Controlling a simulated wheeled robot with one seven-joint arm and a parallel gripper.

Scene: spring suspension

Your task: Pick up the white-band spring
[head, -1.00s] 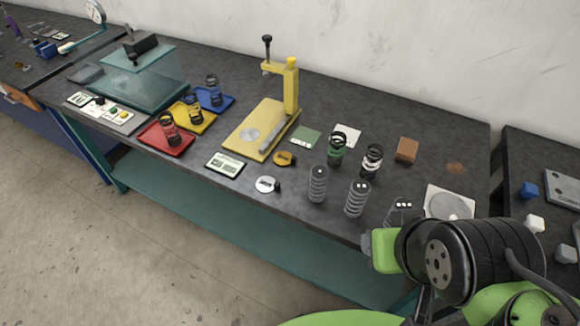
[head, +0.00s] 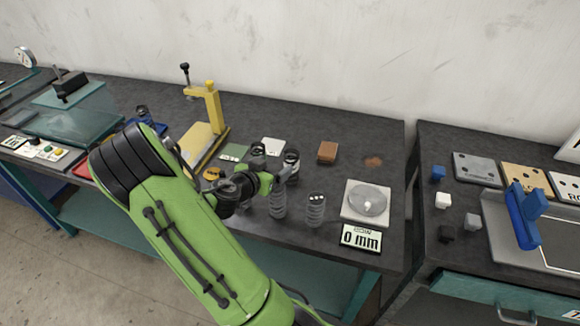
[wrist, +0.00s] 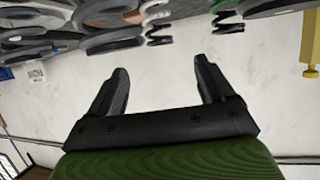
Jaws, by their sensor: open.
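The white-band spring (head: 291,160) stands on the dark bench, black-coiled with a white band, its lower part partly hidden by my arm's end. It also shows at the top of the wrist view (wrist: 157,22), which looks upside down. My gripper (wrist: 160,72) is open with nothing between its fingers. The spring lies beyond the fingertips, roughly in line with the gap and apart from them. In the head view my gripper is just in front of the spring, and its fingers are hard to make out.
A green-band spring (head: 258,150) stands left of the white-band one, also in the wrist view (wrist: 228,20). Two plain grey springs (head: 315,208) (head: 277,203) stand nearer the front. A scale plate (head: 352,210), a brown block (head: 327,152) and a yellow press (head: 212,112) are around.

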